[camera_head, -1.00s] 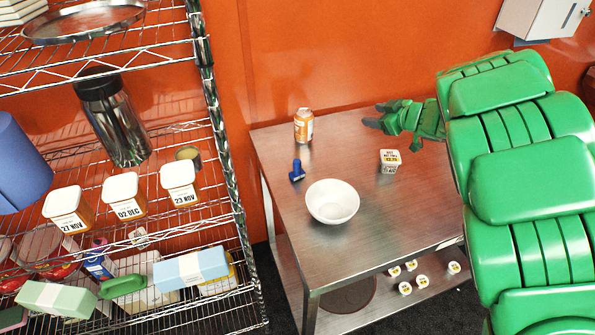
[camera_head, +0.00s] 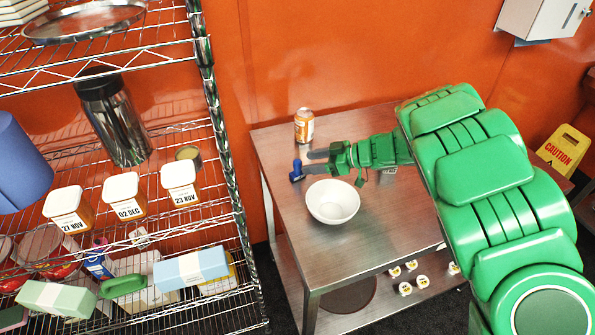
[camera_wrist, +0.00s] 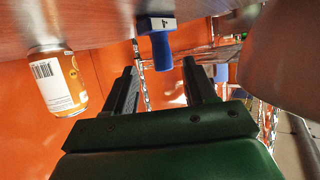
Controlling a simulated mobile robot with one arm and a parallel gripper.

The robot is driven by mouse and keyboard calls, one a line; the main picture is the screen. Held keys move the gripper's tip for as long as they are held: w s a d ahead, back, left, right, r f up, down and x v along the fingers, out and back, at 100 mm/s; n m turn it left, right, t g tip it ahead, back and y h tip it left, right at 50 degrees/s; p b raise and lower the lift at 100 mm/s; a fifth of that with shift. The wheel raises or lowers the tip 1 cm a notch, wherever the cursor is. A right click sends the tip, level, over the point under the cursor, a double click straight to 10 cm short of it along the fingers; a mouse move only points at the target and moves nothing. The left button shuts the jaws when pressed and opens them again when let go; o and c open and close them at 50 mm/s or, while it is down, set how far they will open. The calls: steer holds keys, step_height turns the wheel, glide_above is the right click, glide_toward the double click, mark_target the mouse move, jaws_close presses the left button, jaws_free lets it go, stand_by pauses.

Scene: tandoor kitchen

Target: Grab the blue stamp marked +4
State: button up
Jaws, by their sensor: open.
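A small blue stamp (camera_head: 297,171) stands on the steel table (camera_head: 268,150), left of the white bowl (camera_head: 333,201). In the wrist view, which is upside down, the stamp (camera_wrist: 161,45) shows a white label whose mark I cannot read clearly. My gripper (camera_head: 311,162) is open and empty, low over the table with its fingers pointing left at the stamp. In the wrist view the stamp lies just beyond and between the two spread fingertips (camera_wrist: 159,67), apart from them.
An orange can (camera_head: 304,126) stands behind the stamp and shows left in the wrist view (camera_wrist: 57,82). The bowl sits close in front of my gripper. A wire rack (camera_head: 222,180) stands left of the table.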

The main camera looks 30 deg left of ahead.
mark_target(298, 161)
steer(key=shift+s+r+x, duration=0.1)
steer(key=shift+r+x, duration=0.05)
steer(key=shift+x, duration=1.1)
steer(key=shift+s+r+x, duration=0.1)
steer(key=shift+x, duration=1.15)
steer(key=shift+c, duration=0.2)
jaws_close()
steer(key=shift+r, duration=0.1)
